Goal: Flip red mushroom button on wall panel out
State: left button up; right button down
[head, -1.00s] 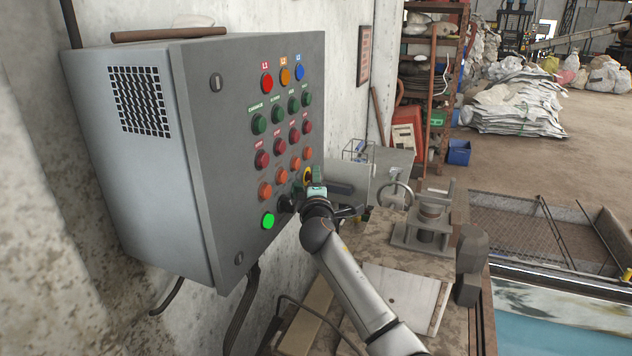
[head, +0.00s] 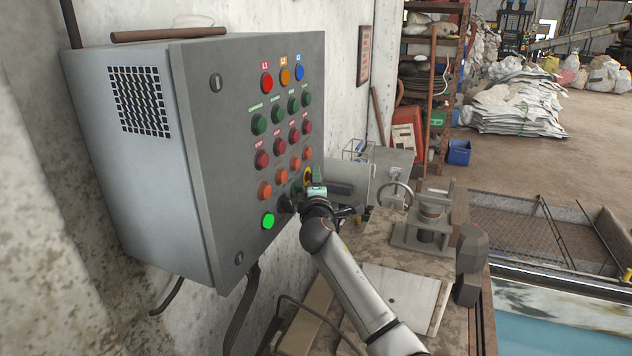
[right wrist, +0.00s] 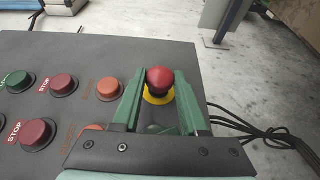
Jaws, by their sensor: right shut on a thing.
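The red mushroom button (right wrist: 160,78) stands on a yellow disc (right wrist: 158,96) near the panel's edge in the right wrist view. My right gripper (right wrist: 159,74) has its green fingers on either side of the button and is shut on it. In the head view the right gripper (head: 302,188) is at the lower right edge of the grey wall panel (head: 215,160). There it mostly hides the button, and only a bit of yellow shows. My left gripper is not in view.
A cluttered bench (head: 400,285) lies below my right arm. Cables (head: 240,315) hang under the panel. A handwheel (head: 396,196) stands beyond the gripper.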

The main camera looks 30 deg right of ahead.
dwell(0.3)
jog(key=shift+s+d+f+p, duration=0.2)
jog(key=shift+s+d+p, duration=0.1)
jog(key=shift+p, duration=0.15)
jog(key=shift+c, duration=2.2)
grip_release()
jog(key=shift+s+r, duration=0.1)
jog(key=shift+r, duration=0.05)
jog(key=shift+s, duration=0.1)
jog(key=v, duration=1.2)
jog(key=shift+s+a, duration=0.1)
jog(key=shift+s, duration=0.05)
